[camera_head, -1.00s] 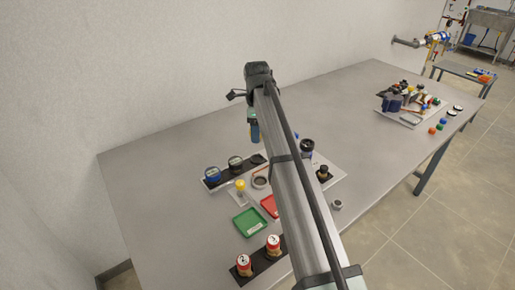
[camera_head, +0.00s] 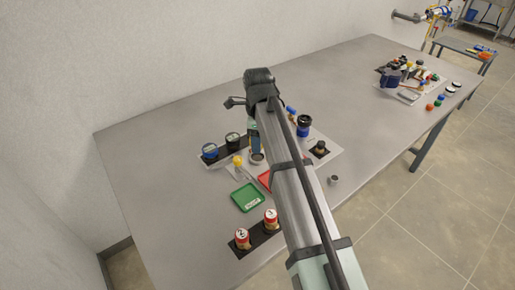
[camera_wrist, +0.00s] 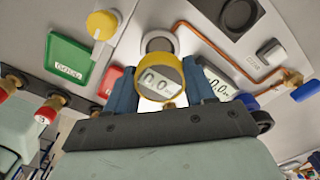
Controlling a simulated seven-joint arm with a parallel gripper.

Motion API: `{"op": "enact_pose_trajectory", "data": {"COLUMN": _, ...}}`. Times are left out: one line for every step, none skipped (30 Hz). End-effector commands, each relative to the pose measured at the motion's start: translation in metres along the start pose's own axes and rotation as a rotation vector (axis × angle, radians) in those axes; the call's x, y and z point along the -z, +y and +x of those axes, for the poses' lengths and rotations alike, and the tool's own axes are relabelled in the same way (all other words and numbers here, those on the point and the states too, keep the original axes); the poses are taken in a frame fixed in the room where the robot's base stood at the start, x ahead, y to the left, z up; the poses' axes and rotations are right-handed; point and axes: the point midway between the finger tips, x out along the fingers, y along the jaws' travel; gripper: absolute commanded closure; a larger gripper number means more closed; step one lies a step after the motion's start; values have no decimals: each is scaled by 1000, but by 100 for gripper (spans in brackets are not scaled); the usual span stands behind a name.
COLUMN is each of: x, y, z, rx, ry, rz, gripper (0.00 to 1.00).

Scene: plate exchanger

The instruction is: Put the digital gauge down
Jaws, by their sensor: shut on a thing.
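In the head view my gripper (camera_head: 254,142) points down over the board at the table's middle, and the gauge cannot be made out there. A grey round fitting (camera_wrist: 158,42) lies just beyond the gauge in the wrist view. The wrist view does not show clearly whether the gauge touches anything below.
A green tray (camera_head: 247,197) and a partly hidden red tray (camera_head: 265,180) lie near the gripper. Red-topped numbered cans (camera_head: 270,218) stand in front. A yellow knob (camera_wrist: 101,25) and a copper pipe (camera_wrist: 285,76) are close by. The table's left side (camera_head: 145,160) is clear.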

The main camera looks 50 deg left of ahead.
Motion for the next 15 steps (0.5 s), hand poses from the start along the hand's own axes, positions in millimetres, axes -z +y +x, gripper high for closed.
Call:
{"op": "enact_pose_trajectory", "data": {"x": 0, "y": 0, "z": 3, "rx": 0, "ry": 0, "rz": 0, "gripper": 85}}
{"op": "enact_pose_trajectory", "data": {"x": 0, "y": 0, "z": 5, "rx": 0, "ry": 0, "rz": 0, "gripper": 85}}
{"op": "enact_pose_trajectory", "data": {"x": 0, "y": 0, "z": 8, "rx": 0, "ry": 0, "rz": 0, "gripper": 85}}
{"op": "enact_pose_trajectory", "data": {"x": 0, "y": 0, "z": 10, "rx": 0, "ry": 0, "rz": 0, "gripper": 85}}
{"op": "enact_pose_trajectory", "data": {"x": 0, "y": 0, "z": 13, "rx": 0, "ry": 0, "rz": 0, "gripper": 85}}
{"op": "enact_pose_trajectory", "data": {"x": 0, "y": 0, "z": 18, "rx": 0, "ry": 0, "rz": 0, "gripper": 85}}
{"op": "enact_pose_trajectory", "data": {"x": 0, "y": 0, "z": 23, "rx": 0, "ry": 0, "rz": 0, "gripper": 85}}
{"op": "enact_pose_trajectory", "data": {"x": 0, "y": 0, "z": 27, "rx": -1, "ry": 0, "rz": 0, "gripper": 85}}
{"op": "enact_pose_trajectory", "data": {"x": 0, "y": 1, "z": 32, "rx": -1, "ry": 0, "rz": 0, "gripper": 85}}
{"op": "enact_pose_trajectory", "data": {"x": 0, "y": 0, "z": 34, "rx": -1, "ry": 0, "rz": 0, "gripper": 85}}
{"op": "enact_pose_trajectory", "data": {"x": 0, "y": 0, "z": 36, "rx": 0, "ry": 0, "rz": 0, "gripper": 85}}
{"op": "enact_pose_trajectory", "data": {"x": 0, "y": 0, "z": 38, "rx": 0, "ry": 0, "rz": 0, "gripper": 85}}
{"op": "enact_pose_trajectory", "data": {"x": 0, "y": 0, "z": 39, "rx": 1, "ry": 0, "rz": 0, "gripper": 85}}
{"op": "enact_pose_trajectory", "data": {"x": 0, "y": 0, "z": 39, "rx": 1, "ry": 0, "rz": 0, "gripper": 85}}
{"op": "enact_pose_trajectory", "data": {"x": 0, "y": 0, "z": 38, "rx": 1, "ry": 0, "rz": 0, "gripper": 85}}
